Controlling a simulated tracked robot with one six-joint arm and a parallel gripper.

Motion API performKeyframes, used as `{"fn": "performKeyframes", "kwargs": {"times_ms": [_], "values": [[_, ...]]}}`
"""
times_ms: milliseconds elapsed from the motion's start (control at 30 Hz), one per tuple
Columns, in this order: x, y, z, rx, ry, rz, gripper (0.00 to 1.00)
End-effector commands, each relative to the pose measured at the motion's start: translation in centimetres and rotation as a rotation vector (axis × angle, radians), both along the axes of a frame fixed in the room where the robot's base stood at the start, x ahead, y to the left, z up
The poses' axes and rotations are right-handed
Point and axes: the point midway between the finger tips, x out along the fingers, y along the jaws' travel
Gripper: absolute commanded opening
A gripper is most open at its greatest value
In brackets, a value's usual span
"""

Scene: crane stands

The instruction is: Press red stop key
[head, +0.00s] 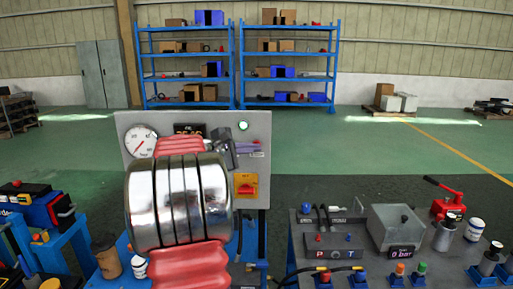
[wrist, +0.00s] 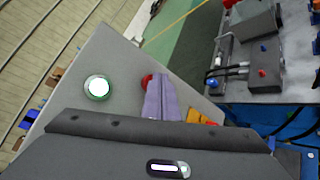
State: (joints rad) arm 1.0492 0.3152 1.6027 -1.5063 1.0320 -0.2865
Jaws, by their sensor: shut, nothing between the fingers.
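The grey control panel (head: 200,128) stands upright behind my arm. A round red key (wrist: 147,80) shows on the panel in the wrist view, partly hidden behind the purple fingers of my gripper (wrist: 157,78). The fingers are shut and empty, with their tips over or right beside the key. I cannot tell whether they touch it. In the head view my gripper (head: 248,147) is in front of the panel's right side and I cannot make out the key there.
A green-ringed lamp (wrist: 98,88) is lit on the panel. A yellow plate with a red switch (head: 246,186) sits below my gripper. The panel also bears a gauge (head: 141,142). A bench with a clear box (head: 394,226) stands to the right.

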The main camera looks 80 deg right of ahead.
Motion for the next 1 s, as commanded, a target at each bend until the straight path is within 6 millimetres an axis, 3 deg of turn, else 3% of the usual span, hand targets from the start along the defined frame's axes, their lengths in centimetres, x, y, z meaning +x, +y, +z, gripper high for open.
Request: {"fn": "performKeyframes", "kwargs": {"times_ms": [667,1000], "values": [[0.1,-0.3,0.0,0.000,0.000,0.001,0.00],[-0.1,0.7,0.0,-0.001,-0.001,0.001,0.00]]}}
